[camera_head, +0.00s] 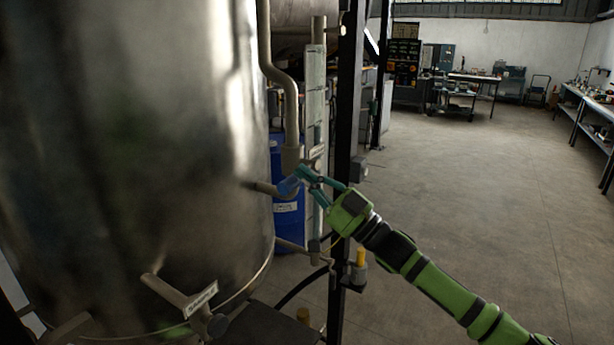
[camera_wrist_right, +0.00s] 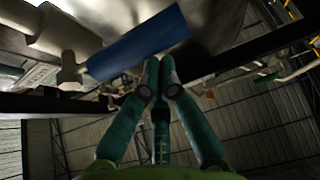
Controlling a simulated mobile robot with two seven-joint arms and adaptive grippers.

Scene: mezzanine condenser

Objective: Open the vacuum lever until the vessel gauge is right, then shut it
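The blue lever handle (camera_head: 288,186) is on a pipe fitting beside the large metal vessel (camera_head: 130,130). In the right wrist view the blue handle (camera_wrist_right: 137,43) lies slanted just beyond my fingertips. My right gripper (camera_head: 311,178) has its teal fingers drawn together at the tips, close by the handle's right end. In the wrist view the fingertips (camera_wrist_right: 159,72) meet, with nothing visible between them. I cannot tell whether they touch the handle. My left gripper is not in view. I cannot make out a readable gauge face.
A black post (camera_head: 347,100) stands just behind my right gripper. A blue drum (camera_head: 289,225) is behind the lever. A labelled pipe branch (camera_head: 185,297) and a yellow-handled fitting (camera_head: 360,257) are lower down. Open floor (camera_head: 480,190) lies to the right, with benches beyond.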

